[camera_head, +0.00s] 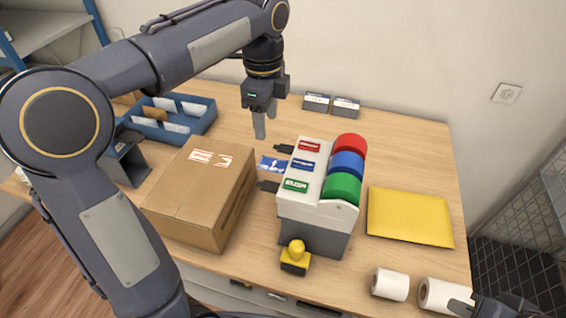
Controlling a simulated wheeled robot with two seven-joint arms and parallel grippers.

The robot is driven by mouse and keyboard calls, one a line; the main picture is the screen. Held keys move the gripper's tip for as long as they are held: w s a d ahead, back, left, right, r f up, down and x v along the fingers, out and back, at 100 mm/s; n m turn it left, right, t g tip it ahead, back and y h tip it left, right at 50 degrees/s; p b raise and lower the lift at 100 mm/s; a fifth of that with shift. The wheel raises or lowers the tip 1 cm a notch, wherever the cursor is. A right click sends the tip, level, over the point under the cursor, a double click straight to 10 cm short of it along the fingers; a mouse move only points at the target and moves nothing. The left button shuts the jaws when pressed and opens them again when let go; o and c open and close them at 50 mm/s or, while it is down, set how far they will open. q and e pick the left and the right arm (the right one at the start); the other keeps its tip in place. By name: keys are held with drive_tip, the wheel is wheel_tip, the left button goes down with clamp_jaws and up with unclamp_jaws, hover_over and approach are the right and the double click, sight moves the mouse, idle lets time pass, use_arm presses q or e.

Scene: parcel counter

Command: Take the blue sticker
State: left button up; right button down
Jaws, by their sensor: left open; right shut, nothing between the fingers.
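A blue sticker (269,163) with a white mark lies flat at the left side of the label dispenser (330,190), between the dispenser and a cardboard box. The dispenser is light grey with a dark base and carries red, blue and green rolls (347,165) and several coloured labels. My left gripper (265,122) points down, open and empty, above and behind the blue sticker, apart from it. My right gripper (466,306) is at the bottom right corner, mostly cut off, shut and empty, beside a white paper roll.
The cardboard box (185,185) stands left of the dispenser. A yellow envelope (409,216) lies to its right. A yellow stamp (295,258) stands in front. White rolls (390,284) are at the front right. A blue tray (197,128) sits at the back left.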

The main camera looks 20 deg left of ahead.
use_arm(q)
drive_tip(key=b, duration=0.8)
hover_over(269, 163)
wheel_tip(269, 163, down, 9)
drive_tip(key=shift+s+r, duration=0.1)
drive_tip(key=shift+r, duration=0.1)
drive_tip(key=shift+f+b, duration=0.9)
drive_tip(key=shift+f, duration=0.7)
drive_tip(key=c, duration=0.5)
